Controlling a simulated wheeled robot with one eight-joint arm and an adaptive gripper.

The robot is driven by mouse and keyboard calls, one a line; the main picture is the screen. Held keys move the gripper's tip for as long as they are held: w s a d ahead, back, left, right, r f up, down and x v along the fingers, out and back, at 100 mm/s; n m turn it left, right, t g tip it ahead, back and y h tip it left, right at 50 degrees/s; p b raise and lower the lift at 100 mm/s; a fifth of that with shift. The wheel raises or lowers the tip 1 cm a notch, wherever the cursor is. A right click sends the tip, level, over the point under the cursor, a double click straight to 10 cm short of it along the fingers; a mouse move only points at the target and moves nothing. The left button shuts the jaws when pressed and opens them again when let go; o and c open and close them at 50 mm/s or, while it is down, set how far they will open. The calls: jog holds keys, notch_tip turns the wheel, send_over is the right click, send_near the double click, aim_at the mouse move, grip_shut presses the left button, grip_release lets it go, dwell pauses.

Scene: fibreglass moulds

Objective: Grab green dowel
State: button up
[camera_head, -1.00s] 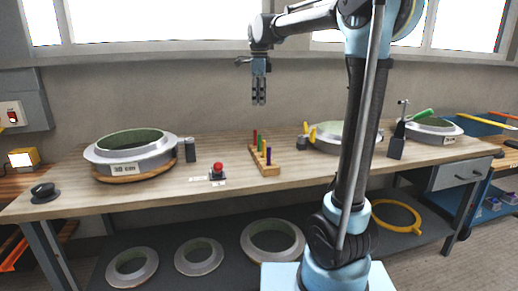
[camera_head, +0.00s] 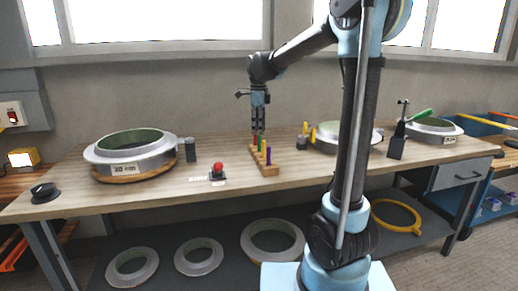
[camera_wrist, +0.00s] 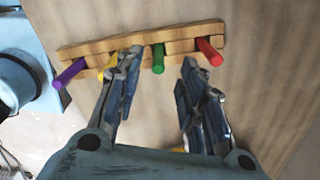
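The green dowel (camera_wrist: 158,58) stands in a slot of the wooden rack (camera_wrist: 185,33) on the bench. In the wrist view its end shows between the two spread fingers of my gripper (camera_wrist: 160,76). The fingers are open and hold nothing; contact with the dowel is not visible. In the head view my gripper (camera_head: 258,130) points down just above the rack (camera_head: 266,171), at its far end. A red dowel (camera_wrist: 210,50) stands right of the green one. A yellow dowel (camera_wrist: 108,68), partly hidden by the left finger, and a purple dowel (camera_wrist: 68,73) stand left.
A ring mould (camera_head: 130,152) lies on the left of the bench, with a dark cylinder (camera_head: 190,150) beside it. Another mould (camera_head: 335,144) stands to the right. The bench front between is mostly clear.

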aim_at(259, 138)
jog(key=shift+d+f, duration=0.2)
jog(key=shift+f, duration=2.45)
grip_shut()
